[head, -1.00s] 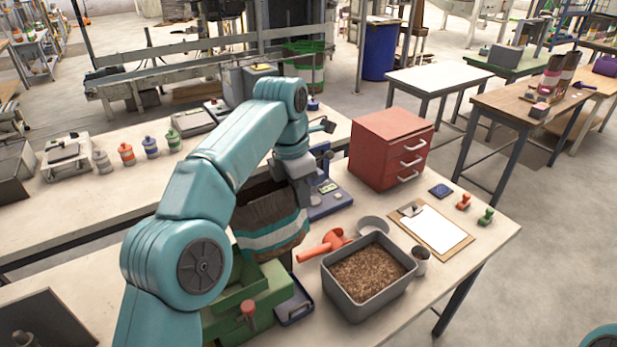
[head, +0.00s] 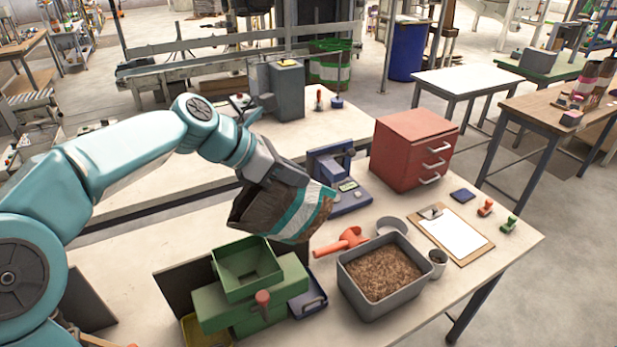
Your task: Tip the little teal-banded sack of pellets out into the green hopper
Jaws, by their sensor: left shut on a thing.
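The small sack (head: 308,210) is brown with a teal and white band. My left gripper (head: 279,180) is shut on its upper side and holds it in the air, tilted, with the banded end toward the right and the dark end toward the lower left. The green hopper (head: 247,271) stands on the near table, with its square opening just below and beside the sack's dark end. The inside of the hopper that shows looks empty. No falling pellets can be made out. My right gripper is not in view.
Right of the hopper are a grey bin of brown pellets (head: 345,279), an orange scoop (head: 341,243) and a small cup (head: 438,264). A red drawer cabinet (head: 412,150), a blue device (head: 349,197) and a clipboard (head: 472,244) stand behind.

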